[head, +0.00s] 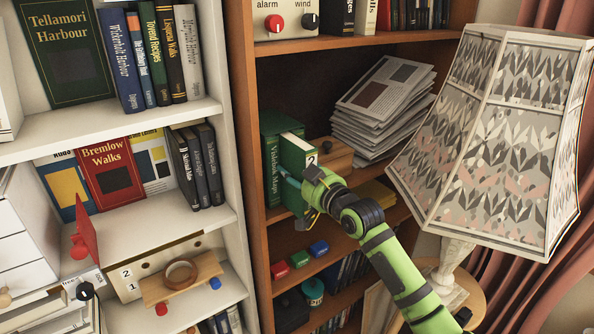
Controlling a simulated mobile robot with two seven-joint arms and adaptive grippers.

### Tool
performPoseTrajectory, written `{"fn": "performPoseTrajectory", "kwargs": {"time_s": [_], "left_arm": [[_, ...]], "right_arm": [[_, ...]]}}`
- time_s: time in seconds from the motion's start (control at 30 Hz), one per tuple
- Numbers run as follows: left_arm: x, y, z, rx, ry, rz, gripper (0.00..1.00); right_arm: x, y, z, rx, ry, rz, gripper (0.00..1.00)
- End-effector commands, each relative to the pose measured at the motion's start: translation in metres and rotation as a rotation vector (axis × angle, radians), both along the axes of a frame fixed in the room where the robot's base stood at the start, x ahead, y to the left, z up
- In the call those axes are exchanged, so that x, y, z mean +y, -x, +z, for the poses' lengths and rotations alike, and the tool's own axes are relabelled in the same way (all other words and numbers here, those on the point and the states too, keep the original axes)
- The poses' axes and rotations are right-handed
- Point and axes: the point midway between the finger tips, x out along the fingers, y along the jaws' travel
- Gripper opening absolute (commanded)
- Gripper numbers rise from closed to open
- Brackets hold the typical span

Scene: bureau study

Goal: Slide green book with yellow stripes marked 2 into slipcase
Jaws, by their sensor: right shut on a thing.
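The yellow stripes are not clear at this size. A brown wooden block or box (334,150) is behind on the right, partly hidden. I cannot tell for certain which of these is the slipcase. My left gripper is not in view.
A stack of papers (383,108) lies on the same shelf to the right. A large patterned lampshade (490,130) stands close to the right of my arm. Small red, green and blue blocks (299,259) sit on the shelf edge below.

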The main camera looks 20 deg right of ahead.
Motion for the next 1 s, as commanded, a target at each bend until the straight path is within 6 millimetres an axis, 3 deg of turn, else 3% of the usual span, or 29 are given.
{"fn": "performPoseTrajectory", "kwargs": {"time_s": [0.6, 0.63, 0.7, 0.93, 0.97, 1.0], "left_arm": [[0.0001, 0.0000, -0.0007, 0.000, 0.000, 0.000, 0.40], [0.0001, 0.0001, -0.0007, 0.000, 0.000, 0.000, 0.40], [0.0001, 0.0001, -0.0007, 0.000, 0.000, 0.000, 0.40], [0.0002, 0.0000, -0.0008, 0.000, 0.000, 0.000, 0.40], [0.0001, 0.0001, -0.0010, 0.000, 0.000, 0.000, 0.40], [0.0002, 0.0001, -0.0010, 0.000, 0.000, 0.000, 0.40]], "right_arm": [[0.0008, -0.0025, 0.0043, -0.008, -0.003, 0.000, 0.00], [0.0008, -0.0025, 0.0043, -0.008, -0.003, 0.000, 0.53], [0.0007, -0.0024, 0.0042, -0.008, -0.003, 0.000, 0.72], [0.0010, -0.0023, 0.0016, -0.003, -0.001, 0.000, 0.72], [0.0010, -0.0023, -0.0023, 0.005, 0.001, 0.000, 0.77], [0.0011, -0.0022, -0.0027, 0.006, 0.001, 0.000, 0.89]]}}
